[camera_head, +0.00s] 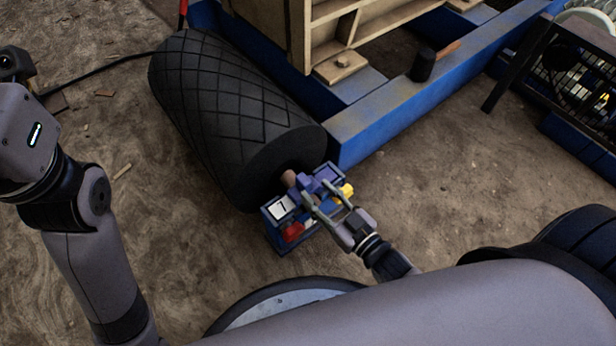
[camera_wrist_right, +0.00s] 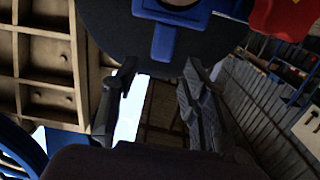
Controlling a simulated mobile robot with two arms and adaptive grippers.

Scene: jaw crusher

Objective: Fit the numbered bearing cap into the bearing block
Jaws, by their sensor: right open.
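In the head view a blue bearing block (camera_head: 272,233) stands at the near end of a black drum, around its shaft stub (camera_head: 289,178). A white label (camera_head: 281,207) on it carries a dark figure like a 7. A blue-violet piece (camera_head: 303,184), possibly the cap, lies by the stub; whether it is seated is unclear. My right gripper (camera_head: 319,193) is open over the block, its fingers partly covering it. In the wrist view its fingers (camera_wrist_right: 160,75) are apart with nothing between them, below a blue part (camera_wrist_right: 164,38).
The black diamond-patterned drum (camera_head: 230,110) lies behind the block. A blue frame beam (camera_head: 385,115) runs to its right. A red part (camera_head: 292,231) and a yellow part (camera_head: 346,190) show at the block. The dirt floor (camera_head: 460,190) to the right is mostly clear.

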